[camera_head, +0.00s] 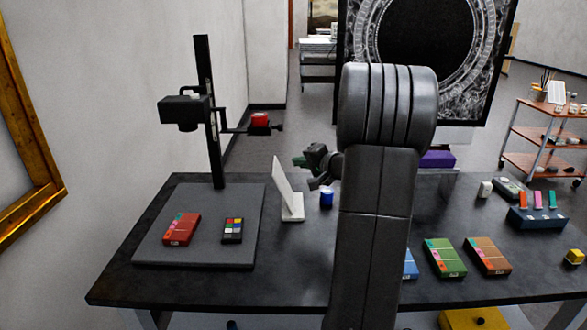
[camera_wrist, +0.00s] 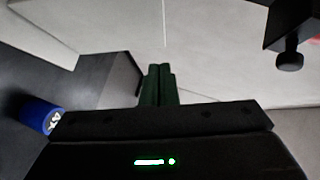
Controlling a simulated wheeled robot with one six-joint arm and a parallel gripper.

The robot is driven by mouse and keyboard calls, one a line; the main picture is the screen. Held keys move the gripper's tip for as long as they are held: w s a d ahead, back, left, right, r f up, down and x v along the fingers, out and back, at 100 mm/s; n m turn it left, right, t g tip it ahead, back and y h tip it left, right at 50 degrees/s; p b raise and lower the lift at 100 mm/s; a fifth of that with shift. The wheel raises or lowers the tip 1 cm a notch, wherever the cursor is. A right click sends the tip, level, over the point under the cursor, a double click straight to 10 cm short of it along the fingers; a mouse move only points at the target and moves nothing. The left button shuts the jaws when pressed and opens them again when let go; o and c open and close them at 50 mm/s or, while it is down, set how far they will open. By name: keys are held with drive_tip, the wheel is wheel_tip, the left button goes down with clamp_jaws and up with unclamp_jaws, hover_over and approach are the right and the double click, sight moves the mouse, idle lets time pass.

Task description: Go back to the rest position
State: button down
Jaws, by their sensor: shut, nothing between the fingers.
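My arm rises in front of the dark table (camera_head: 300,270) and hides part of it in the head view. My gripper (camera_head: 299,161) is left of the arm, above the table, close to the top of a white tilted panel. In the wrist view its green fingers (camera_wrist: 158,85) are together with nothing between them. The head view is too small to show any gap at the fingertips.
A white panel (camera_head: 286,190) and a blue cup-like object (camera_head: 327,197) stand below the gripper. A copy stand with a black camera head (camera_head: 185,112) is at left, over a red box (camera_head: 181,229) and colour chart (camera_head: 232,230). Green (camera_head: 445,257) and brown (camera_head: 487,255) boxes lie right.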

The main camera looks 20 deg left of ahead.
drive_tip(key=b+v, duration=0.1)
drive_tip(key=v, duration=0.8)
drive_tip(key=shift+s, duration=0.15)
drive_tip(key=shift+a, duration=0.1)
